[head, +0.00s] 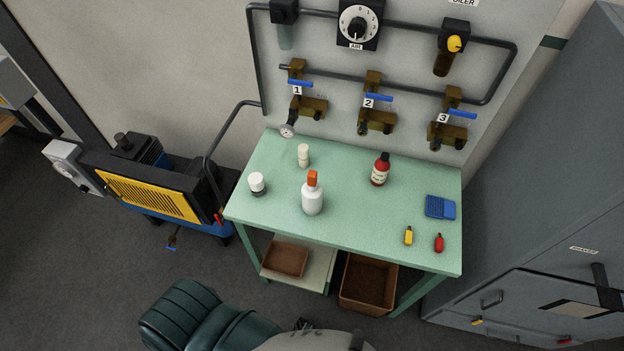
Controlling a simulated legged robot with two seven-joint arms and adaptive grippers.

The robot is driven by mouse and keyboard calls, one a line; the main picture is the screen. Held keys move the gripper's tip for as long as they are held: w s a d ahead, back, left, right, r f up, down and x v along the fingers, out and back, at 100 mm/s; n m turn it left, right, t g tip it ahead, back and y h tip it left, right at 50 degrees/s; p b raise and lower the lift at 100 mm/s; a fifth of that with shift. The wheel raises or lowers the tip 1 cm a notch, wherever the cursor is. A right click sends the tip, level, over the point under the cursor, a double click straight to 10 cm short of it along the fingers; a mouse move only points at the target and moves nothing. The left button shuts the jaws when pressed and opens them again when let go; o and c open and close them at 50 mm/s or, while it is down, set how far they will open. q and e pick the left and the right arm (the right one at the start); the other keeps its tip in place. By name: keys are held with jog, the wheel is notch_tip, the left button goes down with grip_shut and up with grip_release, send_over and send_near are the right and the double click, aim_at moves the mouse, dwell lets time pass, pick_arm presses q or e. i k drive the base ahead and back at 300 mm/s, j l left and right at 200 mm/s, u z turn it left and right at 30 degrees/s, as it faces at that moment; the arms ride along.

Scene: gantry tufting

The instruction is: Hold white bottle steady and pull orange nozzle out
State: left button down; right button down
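The white bottle (312,200) stands upright on the green table, left of the table's middle. The orange nozzle (312,178) sits on top of the bottle, at its neck. Neither of my grippers shows in the head view, and nothing is touching the bottle or the nozzle.
On the green table (345,225) are a white-capped jar (257,184), a cream cylinder (303,155), a red bottle (380,169), a blue case (440,207), and small yellow (408,236) and red (439,243) items. A panel with valves (372,108) rises behind. A grey cabinet (540,200) stands right.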

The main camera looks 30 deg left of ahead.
aim_at(312, 174)
jog(key=k+j+z, duration=0.1)
jog(key=j, duration=0.3)
jog(key=k+j+z, duration=0.15)
jog(key=j, duration=0.25)
jog(key=j+z, duration=0.1)
jog(key=j, duration=0.25)
jog(key=k+j+z, duration=0.1)
jog(key=j, duration=0.25)
jog(key=k, duration=0.1)
